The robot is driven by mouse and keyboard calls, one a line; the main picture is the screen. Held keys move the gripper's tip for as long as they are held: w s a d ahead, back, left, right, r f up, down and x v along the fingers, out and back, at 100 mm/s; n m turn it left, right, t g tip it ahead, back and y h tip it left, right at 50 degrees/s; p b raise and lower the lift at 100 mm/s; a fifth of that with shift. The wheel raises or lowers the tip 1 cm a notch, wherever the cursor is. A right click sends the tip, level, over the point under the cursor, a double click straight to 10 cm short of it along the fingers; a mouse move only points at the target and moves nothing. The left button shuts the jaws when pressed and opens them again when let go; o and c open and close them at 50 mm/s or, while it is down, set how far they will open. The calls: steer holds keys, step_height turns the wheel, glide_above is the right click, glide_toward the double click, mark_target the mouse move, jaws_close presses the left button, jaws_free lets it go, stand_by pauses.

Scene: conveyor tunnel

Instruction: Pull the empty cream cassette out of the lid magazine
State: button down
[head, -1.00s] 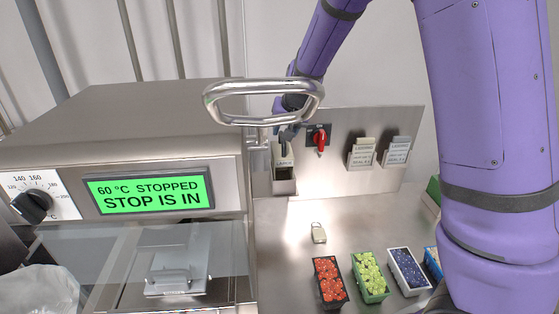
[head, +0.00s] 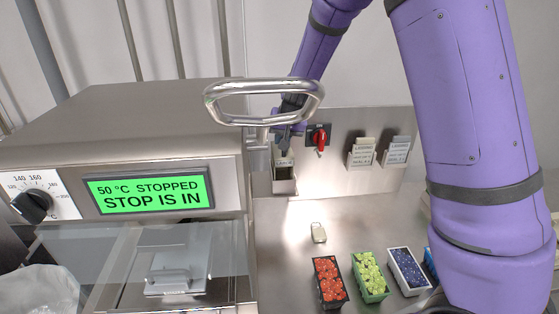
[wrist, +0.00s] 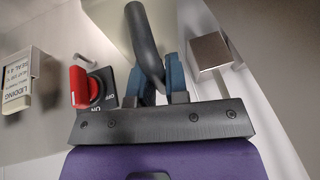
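The steel lid magazine (head: 284,186) is on the back panel, with a pale labelled piece (head: 283,161) at its top. Most of that piece is hidden, so I cannot tell how far it sits in the slot. My gripper (head: 286,138) is just above it, partly behind the shiny handle. In the wrist view my gripper's blue fingers (wrist: 158,78) stand apart, with a dark curved bar (wrist: 146,45) passing between or in front of them. I cannot tell whether they grip anything. A small cream piece with a metal loop (head: 318,232) lies on the counter.
The large looped handle (head: 263,101) of the steel machine (head: 120,120) stands close by. A red switch (head: 319,138) is right of the magazine. A cream labelled holder (head: 361,154) and a grey one (head: 396,152) follow.

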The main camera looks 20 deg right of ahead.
steer(key=shift+r, duration=0.25)
stand_by(0.3)
steer(key=shift+r, duration=1.3)
steer(key=shift+r, duration=2.15)
